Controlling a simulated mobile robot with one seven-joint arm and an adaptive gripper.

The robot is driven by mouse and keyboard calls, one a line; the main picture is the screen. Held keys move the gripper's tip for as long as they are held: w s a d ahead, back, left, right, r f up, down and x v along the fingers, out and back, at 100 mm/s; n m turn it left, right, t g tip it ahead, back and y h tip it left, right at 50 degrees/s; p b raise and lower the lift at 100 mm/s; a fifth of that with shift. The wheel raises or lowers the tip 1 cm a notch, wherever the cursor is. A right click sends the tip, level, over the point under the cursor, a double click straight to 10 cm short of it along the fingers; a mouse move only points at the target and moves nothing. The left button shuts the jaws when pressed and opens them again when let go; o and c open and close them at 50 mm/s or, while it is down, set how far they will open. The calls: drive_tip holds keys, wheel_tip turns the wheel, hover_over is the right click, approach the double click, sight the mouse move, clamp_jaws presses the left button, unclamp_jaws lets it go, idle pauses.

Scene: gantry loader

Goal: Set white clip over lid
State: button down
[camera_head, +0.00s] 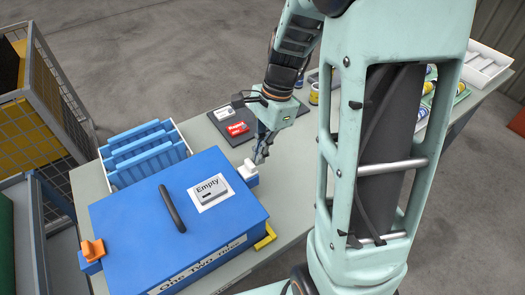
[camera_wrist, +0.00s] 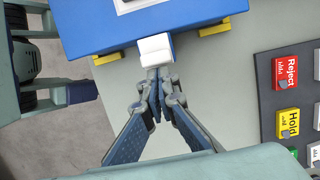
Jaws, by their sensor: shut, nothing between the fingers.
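A blue box with a closed blue lid (camera_head: 150,225) and a dark handle (camera_head: 172,208) stands on the table. The white clip (camera_head: 247,169) is at the lid's right end, above a small blue bracket. In the wrist view the white clip (camera_wrist: 155,48) overlaps the blue edge of the box (camera_wrist: 100,22). I cannot tell whether it is pressed down over the lid. My gripper (camera_head: 260,158) is shut and empty beside the clip's outer side. In the wrist view its fingertips (camera_wrist: 158,75) point at the clip, very close; contact is unclear.
An orange clip (camera_head: 93,249) sits at the lid's left end. An "Empty" tag (camera_head: 212,190) lies on the lid. A rack of blue holders (camera_head: 145,152) stands behind the box. A dark board with a red Reject label (camera_head: 237,128) lies near my gripper. A wire cage stands far left.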

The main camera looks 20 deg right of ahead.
drive_tip(key=shift+s+a+p, duration=0.2)
drive_tip(key=shift+s+a, duration=0.05)
drive_tip(key=shift+a, duration=0.45)
drive_tip(key=shift+s+a+p, duration=0.15)
drive_tip(key=shift+s+a, duration=0.05)
drive_tip(key=shift+a, duration=0.5)
drive_tip(key=shift+d, duration=0.1)
